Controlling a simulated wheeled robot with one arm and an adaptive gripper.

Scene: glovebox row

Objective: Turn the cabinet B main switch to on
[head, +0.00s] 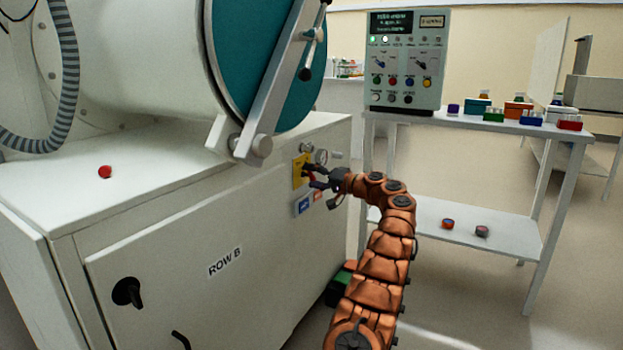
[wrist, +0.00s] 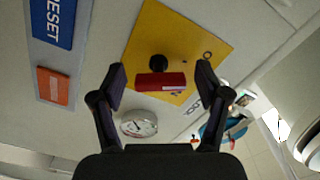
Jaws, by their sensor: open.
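The main switch is a red bar handle (wrist: 161,82) on a black hub (wrist: 158,62), set on a yellow plate (wrist: 190,35). My gripper (head: 316,177) is open in front of the plate. In the wrist view its fingertips (wrist: 161,78) stand on either side of the red handle, with a visible gap on each side. The handle lies crosswise between them.
A gauge (wrist: 139,123), a blue RESET label (wrist: 52,20) and an orange label (wrist: 53,86) sit near the switch. A black door handle (head: 127,292) is on the cabinet front. A side table (head: 470,122) with a control box (head: 405,60) stands right of my arm.

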